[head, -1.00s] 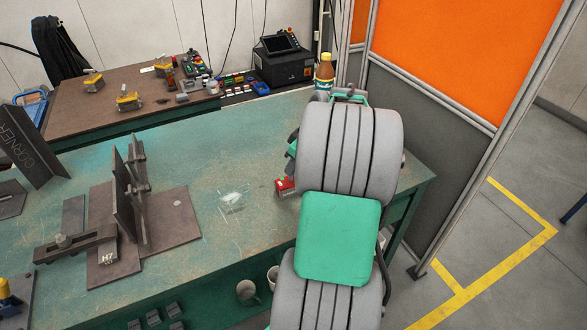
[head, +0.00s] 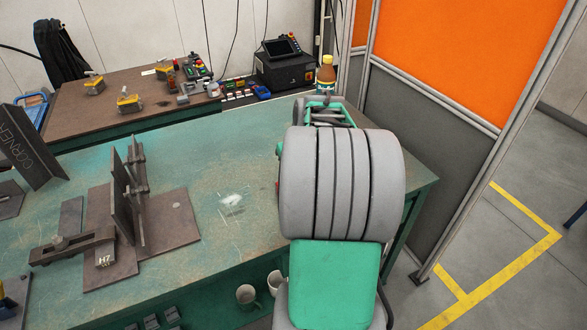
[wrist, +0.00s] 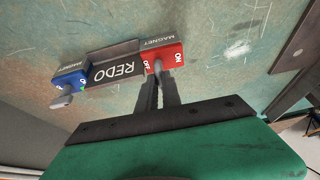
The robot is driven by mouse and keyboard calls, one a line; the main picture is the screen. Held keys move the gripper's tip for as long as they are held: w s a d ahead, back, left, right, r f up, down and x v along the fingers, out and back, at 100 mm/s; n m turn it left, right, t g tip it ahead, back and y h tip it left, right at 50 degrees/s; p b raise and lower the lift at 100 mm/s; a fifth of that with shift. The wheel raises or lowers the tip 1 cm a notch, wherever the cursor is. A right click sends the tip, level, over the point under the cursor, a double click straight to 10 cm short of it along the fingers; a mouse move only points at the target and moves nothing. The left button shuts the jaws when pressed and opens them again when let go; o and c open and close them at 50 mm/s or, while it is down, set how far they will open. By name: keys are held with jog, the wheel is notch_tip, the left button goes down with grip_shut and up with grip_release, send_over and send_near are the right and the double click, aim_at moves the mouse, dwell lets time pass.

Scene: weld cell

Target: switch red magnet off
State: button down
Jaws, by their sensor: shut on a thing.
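The red magnet (wrist: 172,55) sits on the green table at the right end of a dark plate marked REDO (wrist: 118,68) in the wrist view. Its top carries ON at right and OFF at left. Its grey lever (wrist: 157,66) stands between the labels, close to OFF; its exact setting is unclear. My gripper (wrist: 159,80) is at the magnet, its two narrow fingers shut on the lever. In the head view only a sliver of red (head: 277,186) shows beside my arm, which hides the gripper and plate.
A blue magnet (wrist: 70,80) with a grey lever is at the plate's left end. In the head view, a steel fixture (head: 125,200) stands left on the green table (head: 215,150). A bottle (head: 326,75) stands behind my arm, and an orange-grey partition (head: 450,60) rises at right.

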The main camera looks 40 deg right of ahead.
jog(key=shift+r, duration=0.15)
jog(key=c, duration=1.5)
grip_release()
jog(key=v, duration=0.7)
jog(key=shift+s+r, duration=0.2)
jog(key=shift+r, duration=0.05)
